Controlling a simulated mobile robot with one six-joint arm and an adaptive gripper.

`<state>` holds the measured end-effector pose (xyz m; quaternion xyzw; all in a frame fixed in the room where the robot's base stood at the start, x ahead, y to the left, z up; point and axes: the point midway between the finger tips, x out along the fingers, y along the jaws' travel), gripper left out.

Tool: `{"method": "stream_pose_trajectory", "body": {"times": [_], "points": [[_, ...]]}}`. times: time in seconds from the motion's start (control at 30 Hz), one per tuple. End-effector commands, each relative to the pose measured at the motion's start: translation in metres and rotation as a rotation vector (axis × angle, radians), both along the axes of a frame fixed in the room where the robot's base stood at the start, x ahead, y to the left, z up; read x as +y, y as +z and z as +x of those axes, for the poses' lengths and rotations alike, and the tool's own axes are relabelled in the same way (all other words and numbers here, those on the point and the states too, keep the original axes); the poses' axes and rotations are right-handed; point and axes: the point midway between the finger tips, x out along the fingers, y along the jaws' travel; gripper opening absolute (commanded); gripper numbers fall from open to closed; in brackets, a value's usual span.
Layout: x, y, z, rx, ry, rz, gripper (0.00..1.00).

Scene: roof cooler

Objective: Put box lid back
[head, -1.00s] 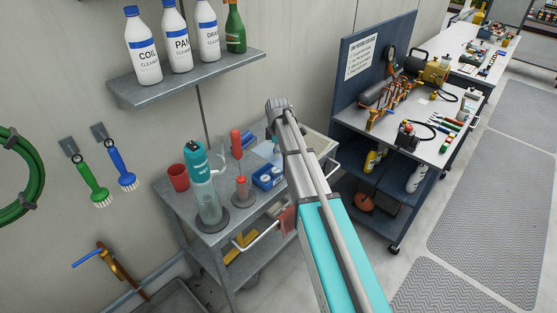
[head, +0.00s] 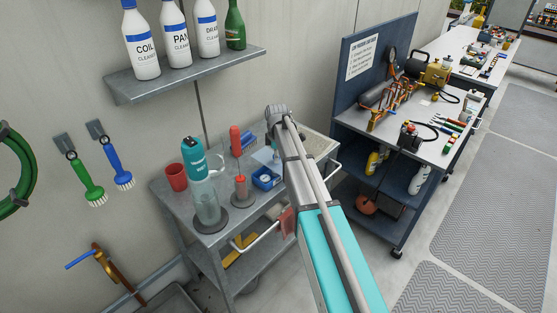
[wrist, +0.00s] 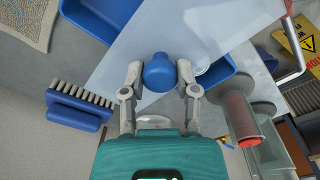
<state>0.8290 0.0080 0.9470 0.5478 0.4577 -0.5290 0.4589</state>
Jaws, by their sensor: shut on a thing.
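In the wrist view my gripper (wrist: 160,80) is shut on the round blue knob (wrist: 159,70) of a translucent lid (wrist: 150,35). The lid overlaps a blue box (wrist: 218,80), whose blue wall shows at its right and upper left. The lid's edges look turned relative to the box; whether it touches the rim I cannot tell. In the head view my arm hides the gripper, and a pale translucent patch, probably the lid (head: 264,156), shows beside it above the grey cart.
The cart (head: 170,203) also carries a red cup (head: 176,177), a teal bottle (head: 194,158) and a clear cylinder with red (wrist: 238,115). A blue brush (wrist: 77,108) lies left of the lid. A shelf of bottles (head: 190,76) hangs above; a dark workbench (head: 372,215) stands right.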

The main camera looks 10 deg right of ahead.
Motion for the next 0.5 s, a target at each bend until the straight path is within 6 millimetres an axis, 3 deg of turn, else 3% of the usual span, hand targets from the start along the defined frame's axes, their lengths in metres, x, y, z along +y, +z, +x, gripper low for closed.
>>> {"method": "stream_pose_trajectory", "body": {"times": [0.5], "points": [[-0.0003, -0.0051, -0.0001, 0.000, 0.000, 0.000, 0.00]]}}
